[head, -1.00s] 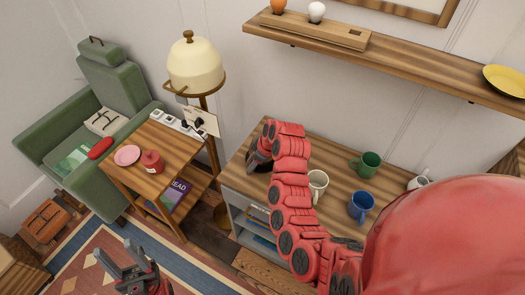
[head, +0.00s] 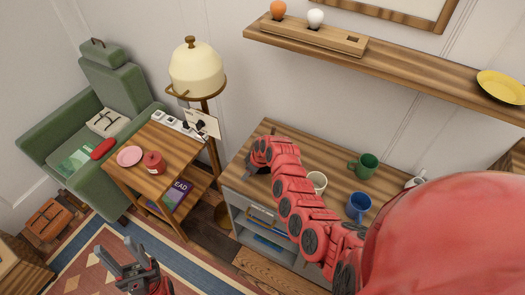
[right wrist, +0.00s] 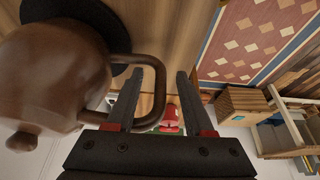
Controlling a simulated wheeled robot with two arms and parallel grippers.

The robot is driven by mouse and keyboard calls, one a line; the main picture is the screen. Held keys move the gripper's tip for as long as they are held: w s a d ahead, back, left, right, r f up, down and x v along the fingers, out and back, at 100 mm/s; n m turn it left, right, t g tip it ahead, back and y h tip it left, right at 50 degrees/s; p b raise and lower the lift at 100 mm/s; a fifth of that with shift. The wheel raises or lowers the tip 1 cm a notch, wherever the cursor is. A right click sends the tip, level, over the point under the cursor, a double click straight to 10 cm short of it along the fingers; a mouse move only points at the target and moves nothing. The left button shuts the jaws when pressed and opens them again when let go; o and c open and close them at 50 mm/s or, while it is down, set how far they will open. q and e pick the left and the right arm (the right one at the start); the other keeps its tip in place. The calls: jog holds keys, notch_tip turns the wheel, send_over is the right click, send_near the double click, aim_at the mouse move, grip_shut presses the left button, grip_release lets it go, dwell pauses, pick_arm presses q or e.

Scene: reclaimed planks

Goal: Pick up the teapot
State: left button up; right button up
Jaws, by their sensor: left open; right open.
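The brown teapot (right wrist: 50,80) fills the left of the right wrist view, with its looped handle (right wrist: 160,88) reaching toward my right gripper. My right gripper (right wrist: 160,74) is open, and the outer bar of the handle shows between its two fingers; I cannot tell if they touch it. In the head view my right gripper (head: 251,165) is over the left end of the wooden cabinet top (head: 268,127), and I cannot make out the teapot there, behind my red arm. My left gripper (head: 116,257) is open and empty, low at the left above the rug.
A white mug (head: 317,181), a green mug (head: 366,165) and a blue mug (head: 360,206) stand on the cabinet, right of my right arm. A floor lamp (head: 196,70) and a side table (head: 181,150) stand to the left. A wall shelf (head: 420,78) hangs above.

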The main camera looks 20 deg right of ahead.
jog(key=shift+f, duration=0.2)
grip_shut()
jog(key=shift+r, duration=0.1)
dwell(1.3)
